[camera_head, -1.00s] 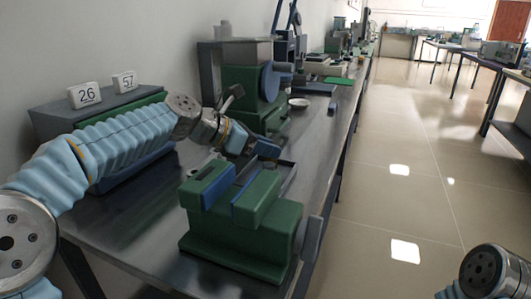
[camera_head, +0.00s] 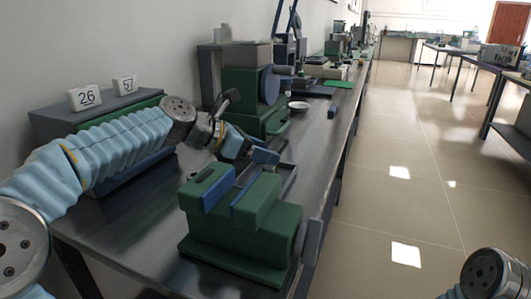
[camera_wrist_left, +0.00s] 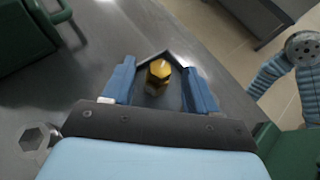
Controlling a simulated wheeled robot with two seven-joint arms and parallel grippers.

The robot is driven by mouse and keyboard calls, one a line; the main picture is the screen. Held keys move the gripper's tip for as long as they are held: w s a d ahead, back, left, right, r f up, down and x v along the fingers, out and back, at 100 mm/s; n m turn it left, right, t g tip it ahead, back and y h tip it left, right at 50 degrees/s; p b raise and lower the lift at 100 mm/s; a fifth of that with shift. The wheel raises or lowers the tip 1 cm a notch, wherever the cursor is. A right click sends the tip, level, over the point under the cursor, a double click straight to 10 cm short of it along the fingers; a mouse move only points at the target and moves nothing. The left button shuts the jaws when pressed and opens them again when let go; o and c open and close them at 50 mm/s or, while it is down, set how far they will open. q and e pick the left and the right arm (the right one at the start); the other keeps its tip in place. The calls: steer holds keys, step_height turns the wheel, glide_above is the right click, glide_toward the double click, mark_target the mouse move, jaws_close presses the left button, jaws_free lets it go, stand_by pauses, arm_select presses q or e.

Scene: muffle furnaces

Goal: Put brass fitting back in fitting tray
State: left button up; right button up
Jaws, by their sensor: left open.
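A brass fitting (camera_wrist_left: 158,70) with a yellow hexagonal top stands between the two blue fingers of my left gripper in the left wrist view. My left gripper (camera_wrist_left: 160,88) is open, with a gap on each side of the fitting. The fitting tray (camera_wrist_left: 177,56) shows as a raised dark rim around the fitting, mostly hidden by the gripper. In the head view my left gripper (camera_head: 262,157) is low over the tray (camera_head: 289,178), behind the green vise, and the fitting is hidden. My right gripper is out of view.
A green vise (camera_head: 240,238) with blue jaws stands close in front of the tray. A green machine (camera_head: 248,92) and a small white dish (camera_head: 299,105) stand behind. A grey hexagonal piece (camera_wrist_left: 34,138) lies left of the gripper. The bench's right edge is near.

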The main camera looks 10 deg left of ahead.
arm_select(q)
steer(key=v, duration=1.1)
steer(key=shift+w+f, duration=0.1)
